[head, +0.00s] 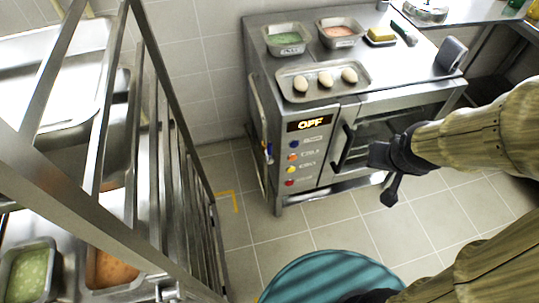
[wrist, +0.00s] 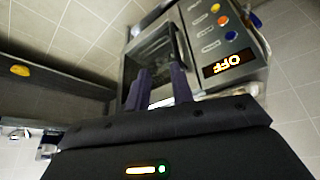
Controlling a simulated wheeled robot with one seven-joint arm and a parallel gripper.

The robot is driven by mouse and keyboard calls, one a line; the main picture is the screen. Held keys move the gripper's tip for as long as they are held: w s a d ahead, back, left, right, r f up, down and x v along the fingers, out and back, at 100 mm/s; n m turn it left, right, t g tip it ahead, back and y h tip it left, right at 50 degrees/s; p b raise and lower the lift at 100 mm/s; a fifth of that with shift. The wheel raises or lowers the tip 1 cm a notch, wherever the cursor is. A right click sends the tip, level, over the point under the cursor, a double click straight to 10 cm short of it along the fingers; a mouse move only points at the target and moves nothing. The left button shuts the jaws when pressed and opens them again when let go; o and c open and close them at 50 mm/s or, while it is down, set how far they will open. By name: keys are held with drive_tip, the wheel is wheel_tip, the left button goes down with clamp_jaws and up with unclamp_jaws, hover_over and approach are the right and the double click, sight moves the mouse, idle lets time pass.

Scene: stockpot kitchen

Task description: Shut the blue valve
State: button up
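A small blue part (head: 269,153) shows on the left side of the steel oven (head: 345,110) in the head view. It is too small to tell whether it is the valve handle or how it is turned. A round blue knob (head: 294,143) sits at the top of the oven's front column of coloured knobs, below a lit OFF display (head: 309,123). The blue knob also shows in the wrist view (wrist: 209,46). My gripper (head: 376,156) is in front of the oven door, right of the knobs. Its two fingers (wrist: 160,88) stand apart with nothing between them.
The oven has a dark door handle (head: 344,148). A tray of eggs (head: 323,80) and two food pans sit on top. A metal rack (head: 165,160) stands close on the left. A teal round top (head: 330,280) is at the bottom. Floor between is clear.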

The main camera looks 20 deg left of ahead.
sight(271, 149)
drive_tip(key=w+a+f+n+t+y+b, duration=0.35)
drive_tip(key=a+f+b, duration=0.35)
drive_tip(key=f+b, duration=0.7)
drive_tip(key=w+a+f+n+t+y+b, duration=0.25)
drive_tip(key=a+f+t+y+b, duration=0.35)
drive_tip(key=b, duration=1.4)
drive_tip(key=s+a+f+n+g+y+b, duration=0.1)
drive_tip(key=s+a+f+y+b, duration=0.1)
drive_tip(key=a+f+b, duration=0.4)
drive_tip(key=a+b, duration=0.1)
drive_tip(key=b, duration=0.3)
drive_tip(key=shift+s+a+f+n+y+b, duration=0.15)
drive_tip(key=shift+s+f+n+y+b, duration=0.15)
drive_tip(key=shift+n+y+b, duration=0.1)
drive_tip(key=shift+w+a+r+g, duration=0.1)
drive_tip(key=shift+w+g, duration=0.1)
drive_tip(key=shift+g, duration=0.05)
drive_tip(key=p+x, duration=1.1)
drive_tip(key=x, duration=0.6)
drive_tip(key=shift+w+p, duration=0.1)
drive_tip(key=shift+p, duration=0.3)
